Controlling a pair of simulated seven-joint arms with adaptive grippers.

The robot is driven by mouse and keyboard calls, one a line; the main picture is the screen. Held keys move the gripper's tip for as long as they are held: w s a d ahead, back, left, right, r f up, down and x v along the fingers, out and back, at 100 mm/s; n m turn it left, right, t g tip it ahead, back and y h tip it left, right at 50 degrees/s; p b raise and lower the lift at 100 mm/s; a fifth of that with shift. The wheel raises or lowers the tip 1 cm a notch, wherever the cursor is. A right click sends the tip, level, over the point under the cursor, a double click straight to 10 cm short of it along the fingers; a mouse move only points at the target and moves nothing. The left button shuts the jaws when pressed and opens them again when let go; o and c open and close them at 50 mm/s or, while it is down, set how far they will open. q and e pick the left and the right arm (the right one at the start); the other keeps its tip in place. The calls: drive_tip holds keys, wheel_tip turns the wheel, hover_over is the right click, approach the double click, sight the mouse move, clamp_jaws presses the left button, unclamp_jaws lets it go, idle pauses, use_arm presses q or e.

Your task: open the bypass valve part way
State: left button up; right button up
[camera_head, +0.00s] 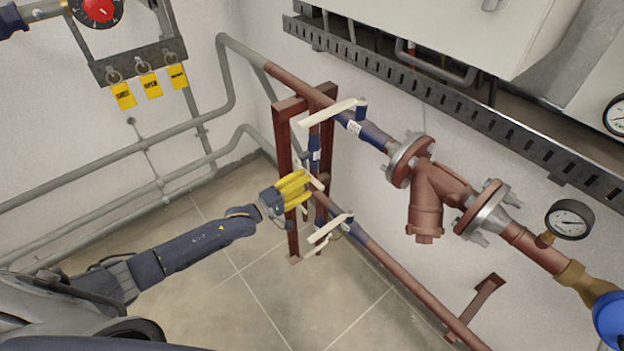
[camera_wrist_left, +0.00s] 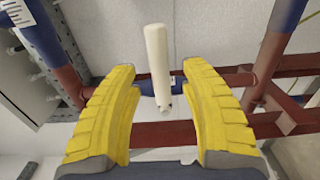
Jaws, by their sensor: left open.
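Three cream lever handles on blue valve bodies show in the head view: an upper handle (camera_head: 328,112), a lower handle (camera_head: 330,230), and a middle handle (camera_head: 315,180) mostly hidden by my left gripper (camera_head: 303,187). The middle one appears to be the bypass valve, on a short vertical pipe with a blue body (camera_head: 314,155). In the left wrist view my left gripper (camera_wrist_left: 158,75) is open, its yellow fingers on either side of a cream handle (camera_wrist_left: 158,60). Gaps show on both sides, so the fingers look apart from it. My right gripper is not in view.
A dark red frame (camera_head: 286,150) stands around the valves. Brown pipes, a flanged strainer (camera_head: 426,205) and a gauge (camera_head: 570,220) lie to the right. Yellow tags (camera_head: 151,86) hang on a rack at upper left. Grey pipes (camera_head: 100,160) run along the left wall.

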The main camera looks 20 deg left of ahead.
sight(312, 179)
use_arm(q)
drive_tip(key=shift+x, duration=1.8)
clamp_jaws()
